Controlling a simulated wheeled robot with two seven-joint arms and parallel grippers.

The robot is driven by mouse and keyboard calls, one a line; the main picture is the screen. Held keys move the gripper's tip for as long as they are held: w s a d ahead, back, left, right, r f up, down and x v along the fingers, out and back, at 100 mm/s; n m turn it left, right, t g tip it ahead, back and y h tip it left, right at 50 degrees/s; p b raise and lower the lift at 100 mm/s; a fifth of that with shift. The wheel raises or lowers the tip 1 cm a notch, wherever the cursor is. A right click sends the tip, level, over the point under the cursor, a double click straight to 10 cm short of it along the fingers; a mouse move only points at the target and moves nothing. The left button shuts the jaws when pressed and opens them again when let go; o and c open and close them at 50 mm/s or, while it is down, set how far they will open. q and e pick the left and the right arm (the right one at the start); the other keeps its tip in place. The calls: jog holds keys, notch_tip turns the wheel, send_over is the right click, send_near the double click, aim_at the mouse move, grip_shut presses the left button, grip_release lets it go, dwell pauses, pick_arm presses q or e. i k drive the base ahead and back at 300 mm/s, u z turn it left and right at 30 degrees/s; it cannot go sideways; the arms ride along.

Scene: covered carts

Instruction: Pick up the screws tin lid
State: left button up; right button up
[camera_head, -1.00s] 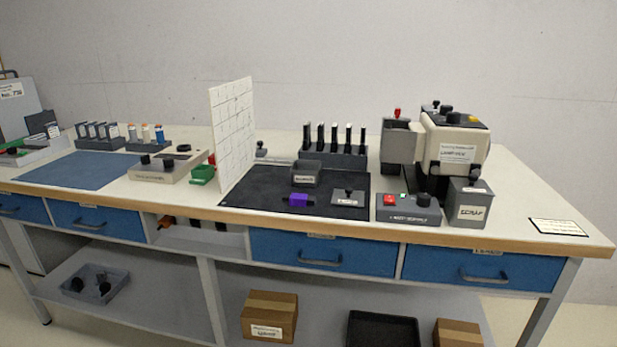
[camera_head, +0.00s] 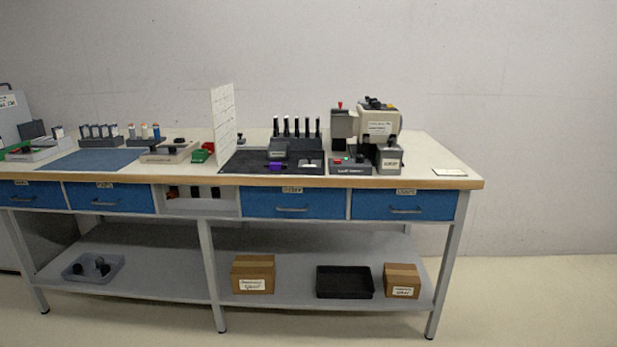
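A small flat grey piece with a dark knob and a white label, which looks like the tin lid (camera_head: 310,165), lies on the black mat (camera_head: 240,164) on the workbench. Its label is too small to read. A dark open-looking tin (camera_head: 279,152) with a label stands on the mat to the left of and behind the lid. The lid appears apart from the tin. Neither of my grippers shows in the head view.
A purple block (camera_head: 276,167) lies left of the lid. A labelled grey box (camera_head: 389,159), a control box with a red button (camera_head: 350,167) and a beige machine (camera_head: 380,125) stand to the right. A white upright panel (camera_head: 223,123) stands left. Floor before the bench (camera_head: 520,310) is clear.

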aim_at(310, 163)
jog(key=z, duration=0.65)
jog(key=i, duration=0.7)
jog(key=z, duration=0.55)
jog(key=i, duration=1.1)
jog(key=u, duration=0.35)
